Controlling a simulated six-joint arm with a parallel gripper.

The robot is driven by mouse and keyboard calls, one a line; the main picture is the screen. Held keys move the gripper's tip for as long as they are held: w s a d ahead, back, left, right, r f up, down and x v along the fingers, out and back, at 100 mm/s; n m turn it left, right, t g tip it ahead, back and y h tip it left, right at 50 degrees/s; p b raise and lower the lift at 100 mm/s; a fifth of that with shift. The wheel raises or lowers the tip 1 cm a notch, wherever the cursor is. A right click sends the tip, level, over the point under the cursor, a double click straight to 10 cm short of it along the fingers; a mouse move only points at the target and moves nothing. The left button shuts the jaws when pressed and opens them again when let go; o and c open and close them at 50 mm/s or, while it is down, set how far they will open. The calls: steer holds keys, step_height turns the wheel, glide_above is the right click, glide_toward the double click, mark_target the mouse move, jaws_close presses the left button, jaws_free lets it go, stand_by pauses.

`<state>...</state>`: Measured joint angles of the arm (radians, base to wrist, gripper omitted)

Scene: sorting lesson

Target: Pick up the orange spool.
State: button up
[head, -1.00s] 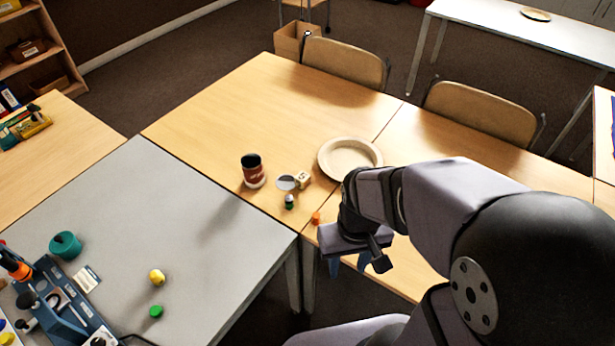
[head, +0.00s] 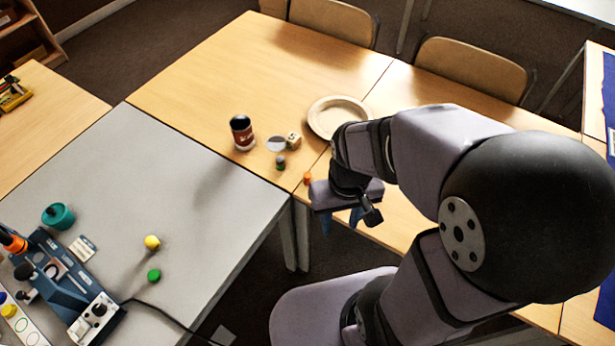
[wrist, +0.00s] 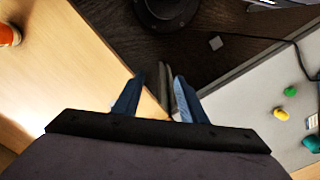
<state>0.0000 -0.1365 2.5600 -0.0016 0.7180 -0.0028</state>
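A small orange thing (head: 307,178), which looks like the orange spool, stands on the wooden table near the grey table's corner in the head view. It is just left of my wrist and too small to make out its shape. My gripper (head: 340,220) is to its right and nearer the camera, above the table edge, pointing down.
A dark red can (head: 242,133), a small dark green item (head: 281,162), a wooden cube (head: 294,140) and a cream plate (head: 335,117) stand beyond. The grey table holds a yellow piece (head: 152,242), a green piece (head: 154,275), a teal cup (head: 58,215) and a blue device (head: 60,280).

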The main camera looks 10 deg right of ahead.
steer(key=shift+o, duration=0.2)
stand_by(0.5)
steer(key=n+t+h+b, duration=0.65)
steer(key=n+h, duration=0.55)
steer(key=n, duration=1.2)
glide_toward(307, 175)
steer(key=d+f, duration=0.2)
steer(key=d, duration=0.1)
steer(key=shift+w+d+f+t+p, duration=0.15)
steer(key=shift+w+d+t+p, duration=0.2)
steer(key=shift+w+d+p, duration=0.3)
steer(key=shift+y, duration=0.3)
steer(key=shift+p+x, duration=0.7)
steer(key=shift+x, duration=2.1)
steer(key=shift+w+a+f, duration=0.15)
steer(key=shift+w+a, duration=0.05)
